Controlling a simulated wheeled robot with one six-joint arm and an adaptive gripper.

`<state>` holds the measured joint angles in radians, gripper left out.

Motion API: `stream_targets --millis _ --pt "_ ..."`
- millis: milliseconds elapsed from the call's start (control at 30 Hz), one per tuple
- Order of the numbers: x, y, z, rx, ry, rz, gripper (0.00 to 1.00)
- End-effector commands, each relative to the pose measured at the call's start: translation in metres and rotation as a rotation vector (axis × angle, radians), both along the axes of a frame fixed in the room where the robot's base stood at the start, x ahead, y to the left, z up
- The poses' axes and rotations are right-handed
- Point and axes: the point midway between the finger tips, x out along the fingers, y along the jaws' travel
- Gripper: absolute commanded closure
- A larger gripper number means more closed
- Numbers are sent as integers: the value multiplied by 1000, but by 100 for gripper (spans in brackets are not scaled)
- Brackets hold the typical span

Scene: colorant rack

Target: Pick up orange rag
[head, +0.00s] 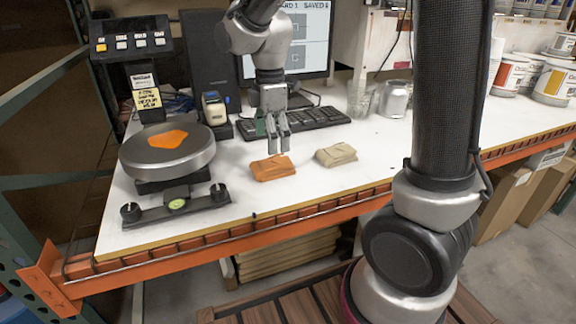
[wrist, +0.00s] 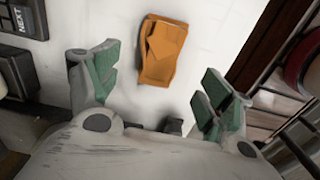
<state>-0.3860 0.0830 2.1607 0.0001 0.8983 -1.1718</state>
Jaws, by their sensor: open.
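The folded orange rag (head: 272,168) lies on the white bench top, left of a folded beige rag (head: 336,155). In the wrist view the orange rag (wrist: 162,50) lies beyond the fingertips, roughly centred between them. My gripper (head: 278,146) points down above the bench, just behind the orange rag in the head view, and is apart from it. In the wrist view my gripper (wrist: 156,82) shows its green-padded fingers spread wide with nothing between them.
A round scale (head: 167,158) with an orange patch stands at the left. A keyboard (head: 300,123) and monitor (head: 300,40) are behind my gripper. Glass and metal cups (head: 394,99) stand to the right. The bench's orange front edge (head: 300,211) is close to the rags.

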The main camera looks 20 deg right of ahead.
Motion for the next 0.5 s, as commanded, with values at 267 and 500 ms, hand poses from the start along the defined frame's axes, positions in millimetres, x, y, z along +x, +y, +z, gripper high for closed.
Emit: stream_targets --millis 267,500 --pt "-1 -1 -25 -1 3 45 20" --pt "-1 -5 -61 -1 4 43 20"
